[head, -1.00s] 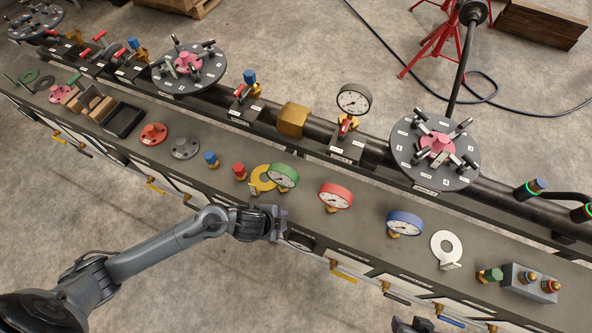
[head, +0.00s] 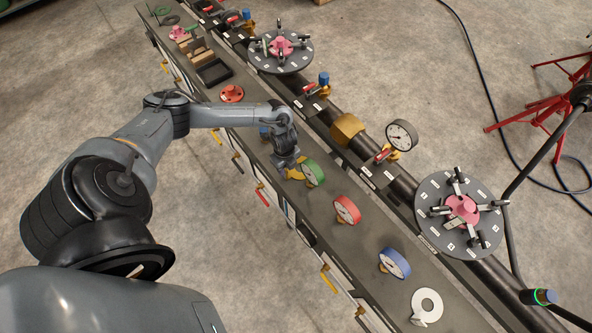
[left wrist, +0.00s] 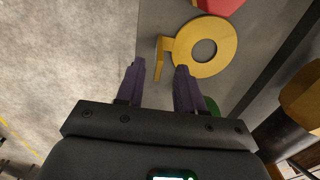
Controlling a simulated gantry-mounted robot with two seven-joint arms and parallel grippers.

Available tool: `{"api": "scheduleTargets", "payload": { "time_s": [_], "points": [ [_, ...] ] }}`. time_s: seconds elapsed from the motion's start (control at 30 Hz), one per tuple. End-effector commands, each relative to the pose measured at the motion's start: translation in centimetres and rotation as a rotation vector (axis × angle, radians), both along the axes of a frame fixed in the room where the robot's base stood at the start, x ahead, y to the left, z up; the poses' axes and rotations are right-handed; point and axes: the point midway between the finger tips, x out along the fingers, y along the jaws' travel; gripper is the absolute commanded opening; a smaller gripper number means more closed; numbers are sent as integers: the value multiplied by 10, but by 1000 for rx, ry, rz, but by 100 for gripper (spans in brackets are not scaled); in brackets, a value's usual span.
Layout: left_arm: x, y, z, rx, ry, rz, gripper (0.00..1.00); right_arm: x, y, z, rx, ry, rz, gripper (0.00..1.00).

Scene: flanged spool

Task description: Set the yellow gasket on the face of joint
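The yellow gasket (head: 294,175) lies on the grey bench beside the green gauge, partly hidden by my left gripper in the head view. In the left wrist view the gasket (left wrist: 228,46) is a flat ring with a bent tab on its left side. My left gripper (left wrist: 160,68) is open and empty, with its purple fingers pointing toward the tab; it also shows in the head view (head: 285,163). Two flanged joints with pink hubs stand on the pipe, one near right (head: 433,196) and one far (head: 263,62). Their labels are too small to read. My right gripper is out of view.
A white ring (head: 428,301) lies at the near end. A standing gauge (head: 401,135) and a brass fitting (head: 346,128) are on the pipe.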

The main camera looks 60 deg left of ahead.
Motion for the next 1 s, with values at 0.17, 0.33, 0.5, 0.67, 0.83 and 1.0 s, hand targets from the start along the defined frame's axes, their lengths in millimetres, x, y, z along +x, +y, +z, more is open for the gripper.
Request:
{"api": "scheduleTargets", "payload": {
  "time_s": [0.17,0.33,0.5,0.67,0.83,1.0],
  "points": [
    [-2,1,-10,0,2,0,37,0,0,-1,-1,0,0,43],
    [-5,5,-32,1,2,2,37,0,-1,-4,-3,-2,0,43],
    [-4,5,-50,0,1,0,37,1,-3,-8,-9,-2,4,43],
    [-4,5,-55,0,-1,-1,37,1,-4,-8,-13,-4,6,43],
    [-4,5,-54,0,-1,-1,37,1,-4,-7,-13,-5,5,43],
    [-4,5,-54,0,-1,-1,13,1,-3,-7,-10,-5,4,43]
  ]
}}
